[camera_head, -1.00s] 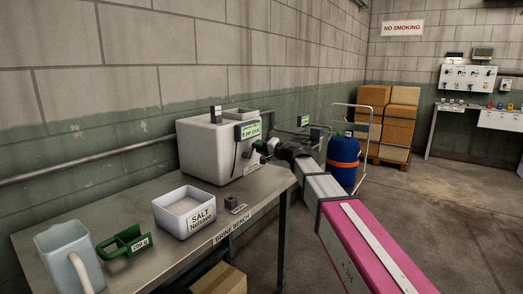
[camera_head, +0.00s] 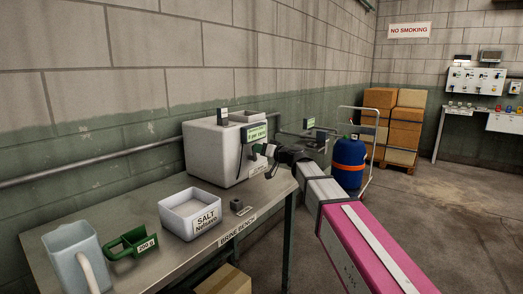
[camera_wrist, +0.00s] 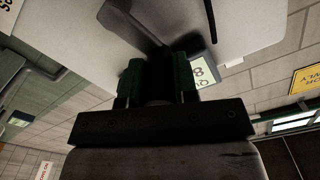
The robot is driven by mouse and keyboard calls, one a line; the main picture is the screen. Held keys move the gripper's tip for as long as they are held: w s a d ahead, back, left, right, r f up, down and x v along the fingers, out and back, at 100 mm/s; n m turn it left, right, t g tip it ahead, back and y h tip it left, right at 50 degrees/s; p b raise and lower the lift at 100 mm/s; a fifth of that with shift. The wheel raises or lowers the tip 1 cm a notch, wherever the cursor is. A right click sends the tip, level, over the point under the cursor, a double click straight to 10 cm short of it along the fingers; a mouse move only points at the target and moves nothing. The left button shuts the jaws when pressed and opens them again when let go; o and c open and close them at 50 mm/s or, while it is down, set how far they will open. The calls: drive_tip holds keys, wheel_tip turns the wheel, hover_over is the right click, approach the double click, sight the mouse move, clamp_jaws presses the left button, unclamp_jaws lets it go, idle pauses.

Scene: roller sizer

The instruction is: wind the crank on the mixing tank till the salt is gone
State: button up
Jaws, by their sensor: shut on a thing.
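The white mixing tank (camera_head: 207,152) stands at the far end of the steel bench, with a small green-lit display (camera_head: 257,132) reading a figure "per cent". My gripper (camera_head: 263,151) is at the tank's right-hand front side. In the wrist view my gripper (camera_wrist: 158,85) has its green fingers shut on the dark crank handle. The crank arm (camera_wrist: 136,22) runs from there across the white tank face. The salt inside the tank cannot be seen. A white tray labelled SALT (camera_head: 181,203) sits on the bench.
A blue drum (camera_head: 348,172) on a trolley and stacked boxes (camera_head: 405,128) stand behind my arm. Floor at right is clear.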

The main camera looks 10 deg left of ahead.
drive_tip(key=shift+s+f+n, duration=0.15)
drive_tip(key=shift+s+n, duration=0.1)
drive_tip(key=shift+n, duration=0.15)
drive_tip(key=o, duration=0.9)
drive_tip(key=v, duration=1)
drive_tip(key=shift+s+d, duration=0.1)
drive_tip(key=shift+d, duration=0.25)
